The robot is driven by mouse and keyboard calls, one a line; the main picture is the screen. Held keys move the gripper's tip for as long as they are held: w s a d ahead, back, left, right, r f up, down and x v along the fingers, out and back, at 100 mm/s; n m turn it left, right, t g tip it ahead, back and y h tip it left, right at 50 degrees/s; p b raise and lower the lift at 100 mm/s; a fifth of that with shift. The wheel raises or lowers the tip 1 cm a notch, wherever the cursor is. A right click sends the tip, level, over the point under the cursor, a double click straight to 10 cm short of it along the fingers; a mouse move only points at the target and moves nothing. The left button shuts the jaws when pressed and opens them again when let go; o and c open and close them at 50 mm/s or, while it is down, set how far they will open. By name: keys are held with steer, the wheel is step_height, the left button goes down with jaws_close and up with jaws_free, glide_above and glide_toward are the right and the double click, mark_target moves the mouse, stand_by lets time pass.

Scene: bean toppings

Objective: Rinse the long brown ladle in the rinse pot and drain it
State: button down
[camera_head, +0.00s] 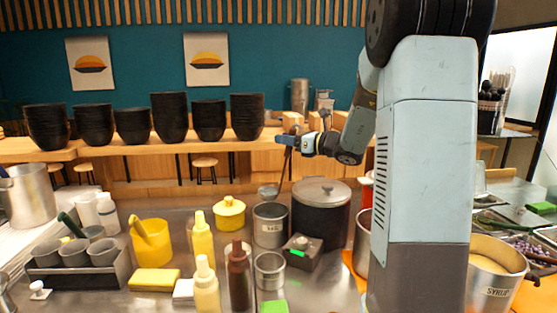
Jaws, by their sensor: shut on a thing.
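My gripper (284,140) is at the centre of the view, above the metal counter, shut on the top of a long brown ladle. The ladle's thin dark handle (285,170) hangs down, slightly tilted, toward the grey metal pot (270,230) with a small label that I cannot read clearly. A small grey bowl shape (267,191) shows just above the pot's back rim. I cannot tell whether it is the ladle's head or a separate bowl behind. The pot's inside is mostly hidden. I cannot tell for sure which pot is the rinse pot.
A large lidded dark pot (320,215) stands close right of the labelled pot. A small metal cup (269,272) and a dark box with a green light (301,250) are in front. A yellow lidded pot (229,213) and sauce bottles (203,245) stand left. My arm hides part of the right.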

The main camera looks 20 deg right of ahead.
steer(key=w+d+n+g+y, duration=0.3)
steer(key=d+n+g+y, duration=0.1)
steer(key=d+n+g, duration=0.1)
steer(key=shift+w+g+y, duration=0.2)
steer(key=shift+g+y, duration=0.2)
steer(key=shift+g, duration=0.3)
steer(key=s+a+f+n+h, duration=0.3)
steer(key=s+a, duration=0.1)
steer(key=a, duration=0.3)
steer(key=s+a+f+n+t+h, duration=0.1)
steer(key=s+a+f+n+h, duration=0.2)
steer(key=a, duration=0.4)
steer(key=s+a+f+n+h, duration=0.3)
steer(key=s+a, duration=0.3)
steer(key=a, duration=0.1)
steer(key=shift+f+n, duration=0.4)
stand_by(1.1)
steer(key=shift+a, duration=0.1)
stand_by(0.8)
